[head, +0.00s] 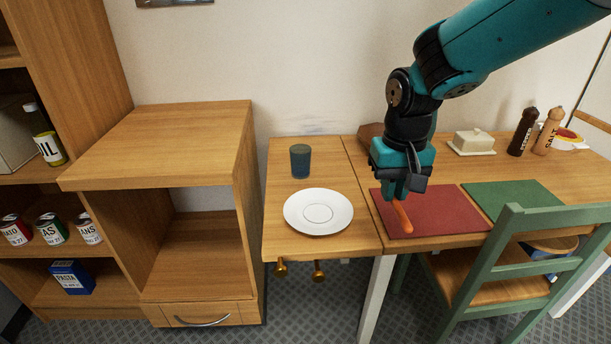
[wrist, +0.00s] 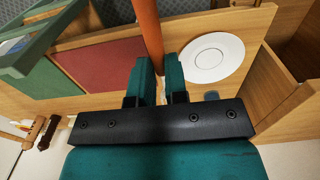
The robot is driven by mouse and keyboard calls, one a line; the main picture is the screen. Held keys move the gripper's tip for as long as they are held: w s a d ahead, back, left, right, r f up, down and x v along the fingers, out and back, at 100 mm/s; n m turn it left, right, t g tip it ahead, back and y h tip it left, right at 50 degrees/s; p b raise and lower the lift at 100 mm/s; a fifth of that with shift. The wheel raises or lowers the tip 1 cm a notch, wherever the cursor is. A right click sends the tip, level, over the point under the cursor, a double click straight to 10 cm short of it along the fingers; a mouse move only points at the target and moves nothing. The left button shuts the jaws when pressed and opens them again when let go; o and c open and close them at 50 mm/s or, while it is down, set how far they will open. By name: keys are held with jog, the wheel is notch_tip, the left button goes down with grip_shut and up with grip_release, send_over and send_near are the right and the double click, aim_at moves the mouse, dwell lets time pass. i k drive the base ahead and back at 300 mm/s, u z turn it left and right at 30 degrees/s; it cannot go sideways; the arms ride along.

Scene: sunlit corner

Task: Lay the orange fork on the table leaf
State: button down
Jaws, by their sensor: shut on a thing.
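The orange fork (head: 402,217) hangs from my gripper (head: 396,194), which is shut on it above the red placemat. In the wrist view the fork (wrist: 148,30) runs up from between the fingers of my gripper (wrist: 160,75) and out of the top edge, so its far end is hidden. The table leaf (head: 283,243) is the left section of the table, split from the main part by a seam. A white plate (head: 318,211) and a dark blue cup (head: 300,161) stand on the leaf. The plate also shows in the wrist view (wrist: 212,58).
The red placemat (head: 440,222) and a green placemat (head: 505,200) lie on the main table. A butter dish (head: 473,142), pepper mill (head: 522,132) and salt mill (head: 548,131) stand behind. A green chair (head: 490,262) is in front. The leaf has bare wood around the plate.

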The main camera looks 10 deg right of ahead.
aim_at(350, 193)
jog(key=i, duration=0.85)
jog(key=z, duration=0.05)
